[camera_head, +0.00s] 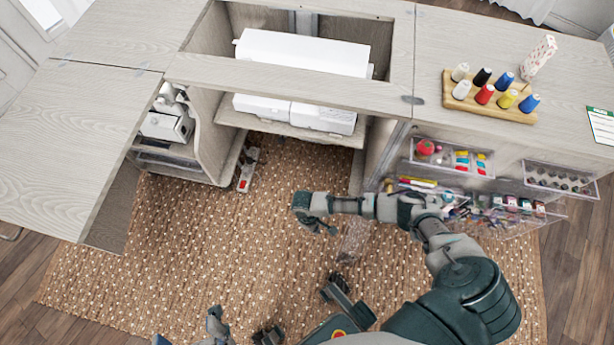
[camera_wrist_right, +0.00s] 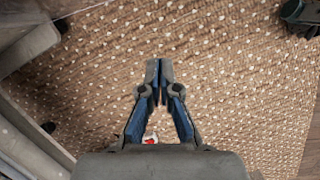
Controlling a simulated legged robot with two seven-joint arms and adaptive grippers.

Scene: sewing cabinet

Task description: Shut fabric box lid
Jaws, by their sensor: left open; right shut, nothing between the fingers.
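I cannot make out a fabric box or its lid for certain in either view. My right gripper (camera_head: 318,222) is above the rug in front of the cabinet's open middle. In the right wrist view my right gripper (camera_wrist_right: 158,68) is shut, fingertips together, with nothing between them. Only rug shows beyond the fingertips. My left gripper (camera_head: 214,320) is low at the bottom edge of the head view, partly cut off. It is open and away from the cabinet.
The cabinet top (camera_head: 490,30) spans the back, with a thread rack (camera_head: 470,103) at right. Clear drawers (camera_head: 560,180) of sewing supplies stick out below it. A white machine (camera_head: 300,52) sits in the middle opening. A see-through item (camera_head: 354,240) lies near my right arm. The rug (camera_head: 130,270) is mostly clear.

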